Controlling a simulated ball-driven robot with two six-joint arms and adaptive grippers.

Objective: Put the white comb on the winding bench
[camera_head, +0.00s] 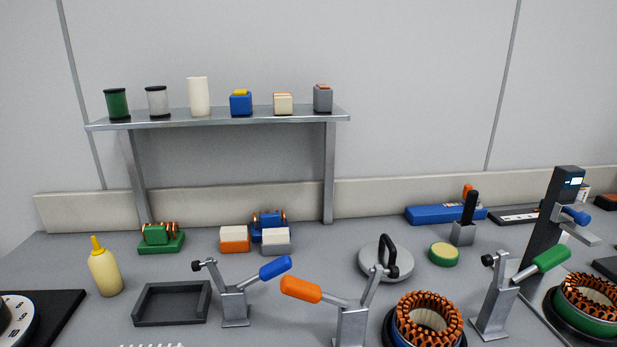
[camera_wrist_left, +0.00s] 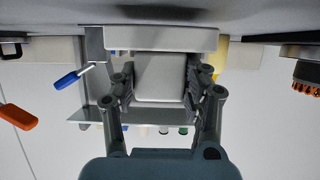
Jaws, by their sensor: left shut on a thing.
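The white comb shows in the head view only as a row of white teeth (camera_head: 153,346) at the bottom edge; the rest is cut off. In the left wrist view, which looks upside down, my left gripper (camera_wrist_left: 160,84) is shut on a pale block with a wider bar (camera_wrist_left: 165,38) across its end, which looks like the comb. The bar is near the grey bench surface (camera_wrist_left: 260,12); I cannot tell whether they touch. My left gripper is outside the head view. My right gripper shows in neither view.
On the bench stand a dark tray (camera_head: 139,317), a yellow bottle (camera_head: 104,273), clamps with blue (camera_head: 275,267), orange (camera_head: 301,289) and green (camera_head: 551,258) handles, and a copper-wound stator (camera_head: 428,320). A shelf (camera_head: 220,118) with spools and blocks is behind.

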